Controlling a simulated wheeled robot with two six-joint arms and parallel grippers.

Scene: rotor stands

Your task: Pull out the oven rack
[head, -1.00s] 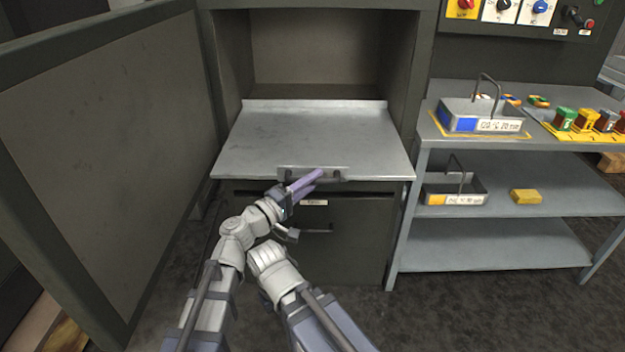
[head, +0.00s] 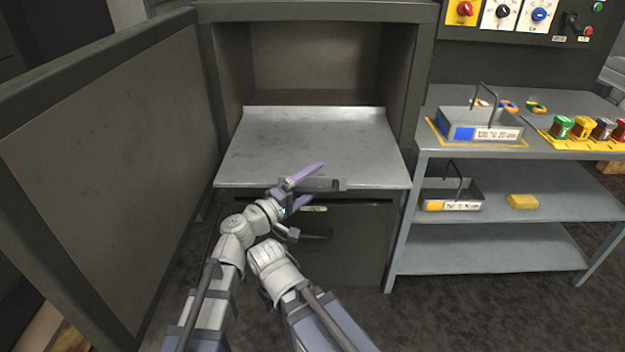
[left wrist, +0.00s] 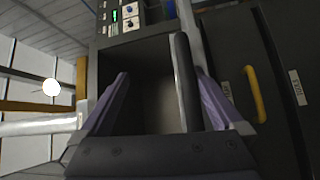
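The oven rack (head: 310,150) is a flat grey metal sheet that sticks out of the front of the dark oven (head: 315,60). A grey handle bar (head: 325,184) is at its front edge. My left gripper (head: 300,190) is open at the left part of this handle, with one purple finger above the bar and the other below. In the left wrist view the fingers of the left gripper (left wrist: 160,100) are spread, with a dark bar (left wrist: 185,80) between them, close to the right finger. Contact cannot be told.
The oven door (head: 110,160) stands open on the left. A grey shelf table (head: 545,185) on the right holds a handled tray (head: 485,125), coloured blocks and, lower down, a second tray (head: 453,195) and a yellow block (head: 522,201). A closed drawer front (head: 350,255) is under the rack.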

